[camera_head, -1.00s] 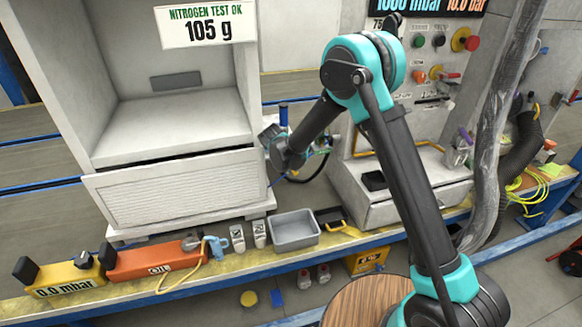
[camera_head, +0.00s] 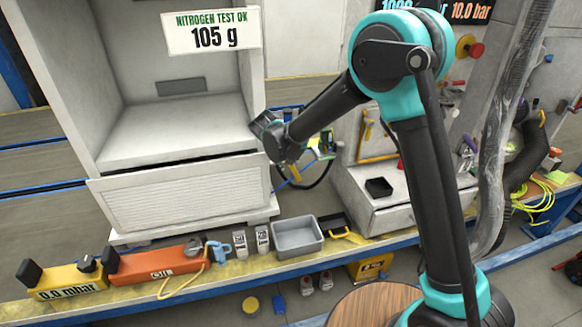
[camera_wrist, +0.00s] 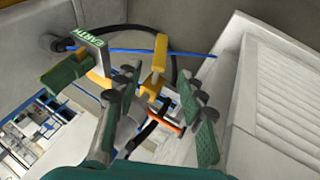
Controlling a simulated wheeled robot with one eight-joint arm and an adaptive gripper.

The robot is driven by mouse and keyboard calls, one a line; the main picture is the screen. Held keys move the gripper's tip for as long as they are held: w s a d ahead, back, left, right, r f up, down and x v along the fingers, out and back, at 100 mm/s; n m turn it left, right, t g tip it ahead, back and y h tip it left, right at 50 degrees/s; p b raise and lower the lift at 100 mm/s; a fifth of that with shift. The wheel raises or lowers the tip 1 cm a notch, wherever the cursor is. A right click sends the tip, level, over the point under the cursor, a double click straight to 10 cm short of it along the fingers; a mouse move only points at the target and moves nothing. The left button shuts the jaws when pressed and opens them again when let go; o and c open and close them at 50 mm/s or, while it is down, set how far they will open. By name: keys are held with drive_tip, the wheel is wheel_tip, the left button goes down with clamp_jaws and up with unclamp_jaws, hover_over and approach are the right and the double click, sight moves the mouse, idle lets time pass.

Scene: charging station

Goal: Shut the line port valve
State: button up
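My gripper (camera_wrist: 157,92) is open in the wrist view, with dark green padded fingers on either side. A yellow lever-like part (camera_wrist: 154,68) shows between and beyond the fingers, apart from them as far as I can tell. I cannot tell for sure which part is the line port valve. In the head view, the end of my arm is beside the white cabinet, and a small green and yellow fitting (camera_head: 326,142) shows right of it.
A black hose and a blue hose (camera_wrist: 130,51) run behind the fingers. The white cabinet (camera_head: 180,195) is close by. A grey tray (camera_head: 298,238), an orange box (camera_head: 150,266) and a yellow box (camera_head: 65,283) stand on the bench. A grey control unit (camera_head: 395,210) is at right.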

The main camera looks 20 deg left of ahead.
drive_tip(key=shift+s+a+r, duration=0.1)
drive_tip(key=shift+s+r, duration=0.25)
drive_tip(key=shift+r, duration=0.2)
